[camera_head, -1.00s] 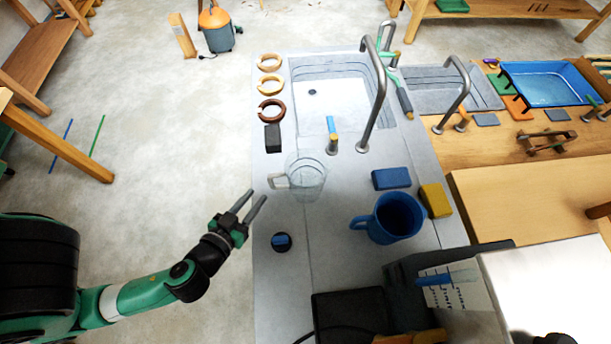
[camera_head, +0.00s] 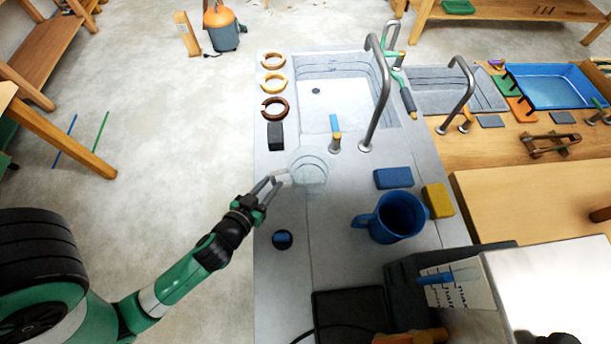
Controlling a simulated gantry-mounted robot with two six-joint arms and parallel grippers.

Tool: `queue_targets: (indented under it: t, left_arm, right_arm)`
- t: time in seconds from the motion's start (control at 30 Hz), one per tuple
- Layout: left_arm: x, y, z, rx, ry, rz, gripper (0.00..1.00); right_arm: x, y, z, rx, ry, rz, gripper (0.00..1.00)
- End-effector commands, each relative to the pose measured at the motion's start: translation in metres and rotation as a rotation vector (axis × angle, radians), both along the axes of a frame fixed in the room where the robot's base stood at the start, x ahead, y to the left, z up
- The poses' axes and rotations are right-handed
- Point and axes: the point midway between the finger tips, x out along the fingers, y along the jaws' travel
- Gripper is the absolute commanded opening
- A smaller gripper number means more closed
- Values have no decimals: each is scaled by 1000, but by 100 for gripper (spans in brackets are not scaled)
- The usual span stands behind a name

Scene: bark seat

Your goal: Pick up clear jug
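The clear jug (camera_head: 309,172) stands upright on the grey counter (camera_head: 340,265), in front of the sink. It is see-through, with its pale handle on the left side. My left gripper (camera_head: 275,181) is at the handle, with its two fingers apart. The fingertips reach the handle's outer edge; I cannot tell whether they touch it or how far it lies between them. My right gripper is not in view.
A blue jug (camera_head: 398,217) stands to the right, near a blue sponge (camera_head: 393,178) and a yellow sponge (camera_head: 438,201). A dark block (camera_head: 275,136) lies behind left.

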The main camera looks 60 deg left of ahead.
Motion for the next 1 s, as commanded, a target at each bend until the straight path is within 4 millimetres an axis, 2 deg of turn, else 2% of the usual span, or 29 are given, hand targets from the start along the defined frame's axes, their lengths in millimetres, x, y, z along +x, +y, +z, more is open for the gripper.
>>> queue_targets:
  t: [0.23, 0.5, 0.53, 0.7, 1.0]
  left_arm:
    - [34, 20, -12, 1, -2, 4, 33]
    - [39, 23, -14, 1, -1, 0, 33]
    - [39, 23, -14, 1, -1, 0, 32]
    - [39, 23, -14, 1, -1, 0, 1]
    - [39, 23, -14, 1, -2, 0, 0]
  right_arm:
    - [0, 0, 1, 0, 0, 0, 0]
    - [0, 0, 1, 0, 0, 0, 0]
    - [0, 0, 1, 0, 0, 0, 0]
    - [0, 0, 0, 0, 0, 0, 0]
    - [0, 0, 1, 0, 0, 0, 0]
